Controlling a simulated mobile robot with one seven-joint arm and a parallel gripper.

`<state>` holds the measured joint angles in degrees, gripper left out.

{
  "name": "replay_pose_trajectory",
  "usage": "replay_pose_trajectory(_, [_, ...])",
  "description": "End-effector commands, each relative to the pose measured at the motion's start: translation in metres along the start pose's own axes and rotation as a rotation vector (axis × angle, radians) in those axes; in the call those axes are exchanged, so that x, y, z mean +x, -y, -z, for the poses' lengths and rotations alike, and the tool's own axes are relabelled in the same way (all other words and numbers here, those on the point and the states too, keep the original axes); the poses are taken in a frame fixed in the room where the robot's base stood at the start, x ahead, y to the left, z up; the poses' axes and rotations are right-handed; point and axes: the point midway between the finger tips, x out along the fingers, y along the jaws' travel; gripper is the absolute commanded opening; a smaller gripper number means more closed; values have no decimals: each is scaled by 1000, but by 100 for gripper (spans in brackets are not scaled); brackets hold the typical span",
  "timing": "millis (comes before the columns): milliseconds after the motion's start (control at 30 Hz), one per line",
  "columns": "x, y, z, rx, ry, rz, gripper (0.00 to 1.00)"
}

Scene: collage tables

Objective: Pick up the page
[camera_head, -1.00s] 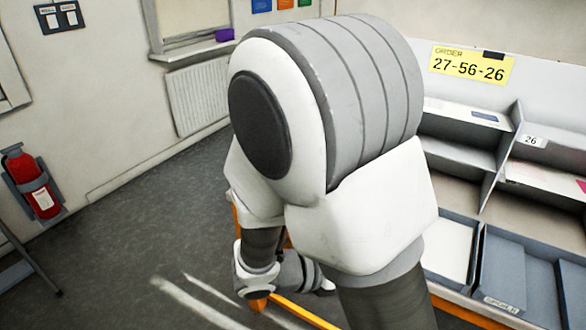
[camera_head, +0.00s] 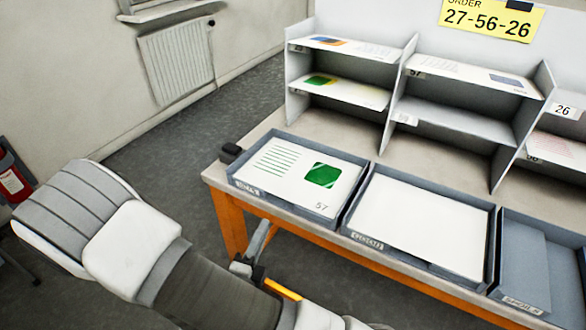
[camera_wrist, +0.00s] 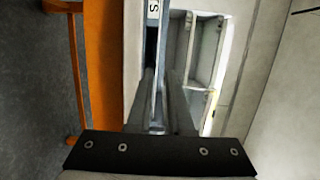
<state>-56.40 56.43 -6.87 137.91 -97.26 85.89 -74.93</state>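Several pages are in view. A page marked 57 with a green square (camera_head: 322,175) lies in the left tray (camera_head: 243,190) on the table. A blank white page (camera_head: 425,222) lies in the middle tray. Printed pages rest on the rack's shelves, including one with a green patch (camera_head: 340,90) and one with a blue patch (camera_head: 470,72). My gripper (camera_wrist: 159,85) shows in the wrist view with a gap between its fingers and no page in them. It faces along the table front, near a tray label.
The grey rack (camera_head: 395,100) stands at the back of the table (camera_head: 350,140). A yellow order sign (camera_head: 490,20) reads 27-56-26. The right tray (camera_head: 525,260) holds a grey panel. A radiator (camera_head: 180,60) and open floor lie to the left.

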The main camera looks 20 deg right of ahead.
Motion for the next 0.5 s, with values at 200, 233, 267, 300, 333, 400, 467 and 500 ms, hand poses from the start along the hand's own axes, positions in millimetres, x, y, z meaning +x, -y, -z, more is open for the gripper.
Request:
replay_pose_trajectory(200, [27, -3, 0, -7, 2, 4, 19])
replay_pose_trajectory(233, [34, -3, 0, -7, 2, 3, 19])
replay_pose_trajectory(267, [41, -3, 0, -6, 1, 3, 19])
replay_pose_trajectory(300, [50, -3, 0, -6, 0, 3, 19])
replay_pose_trajectory(333, [56, -3, 0, -5, 1, 4, 19])
replay_pose_trajectory(400, [72, -3, 0, -4, 0, 3, 19])
replay_pose_trajectory(467, [85, -3, 0, -4, 0, 3, 19])
replay_pose_trajectory(500, [92, -3, 0, -5, 1, 3, 19])
